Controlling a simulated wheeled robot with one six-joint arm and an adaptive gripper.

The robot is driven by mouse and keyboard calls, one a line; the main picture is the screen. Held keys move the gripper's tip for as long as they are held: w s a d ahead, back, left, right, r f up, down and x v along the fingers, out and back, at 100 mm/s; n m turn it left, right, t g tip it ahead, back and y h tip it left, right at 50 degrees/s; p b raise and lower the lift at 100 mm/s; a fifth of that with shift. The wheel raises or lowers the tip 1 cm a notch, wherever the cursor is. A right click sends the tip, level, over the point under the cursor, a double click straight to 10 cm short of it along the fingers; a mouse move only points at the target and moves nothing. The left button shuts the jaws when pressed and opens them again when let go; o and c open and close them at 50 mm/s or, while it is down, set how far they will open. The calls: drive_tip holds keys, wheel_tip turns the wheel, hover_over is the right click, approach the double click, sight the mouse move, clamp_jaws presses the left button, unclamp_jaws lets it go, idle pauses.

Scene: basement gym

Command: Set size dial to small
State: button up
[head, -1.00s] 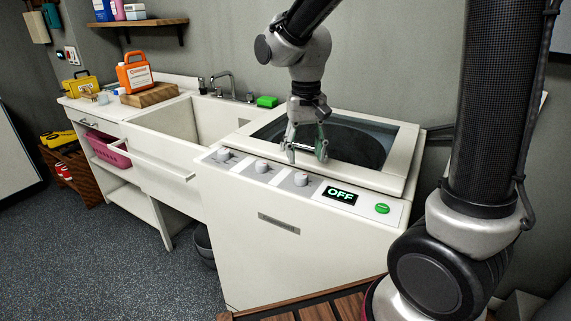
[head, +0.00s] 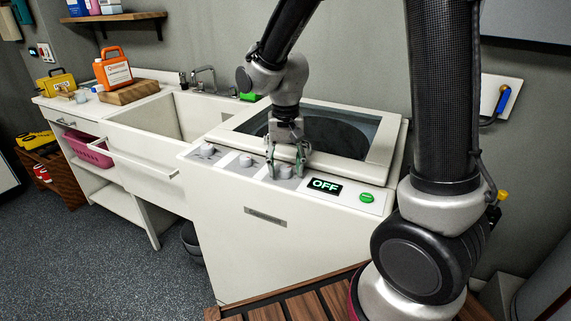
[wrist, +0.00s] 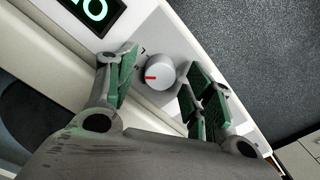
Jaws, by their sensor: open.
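Three round dials sit in a row on the front panel of the white washing machine (head: 230,240): a left dial (head: 207,150), a middle dial (head: 245,160) and a right dial (head: 286,171) beside the "OFF" display (head: 324,186). Their labels are too small to read, so I cannot tell which sets size. My gripper (head: 286,174) is open at the right dial, with a finger on each side of it. In the wrist view that grey dial (wrist: 160,72) shows between the green-padded fingers of my gripper (wrist: 160,88), with gaps beside it. Its red mark points left.
A green button (head: 367,198) is right of the display. The machine's glass lid (head: 335,135) is behind the dials. A sink (head: 175,115) and counter with an orange jug (head: 112,70) stand to the left.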

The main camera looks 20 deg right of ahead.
drive_tip(key=c, duration=1)
drive_tip(key=shift+n, duration=0.3)
drive_tip(key=n, duration=0.4)
drive_tip(key=shift+n, duration=2.1)
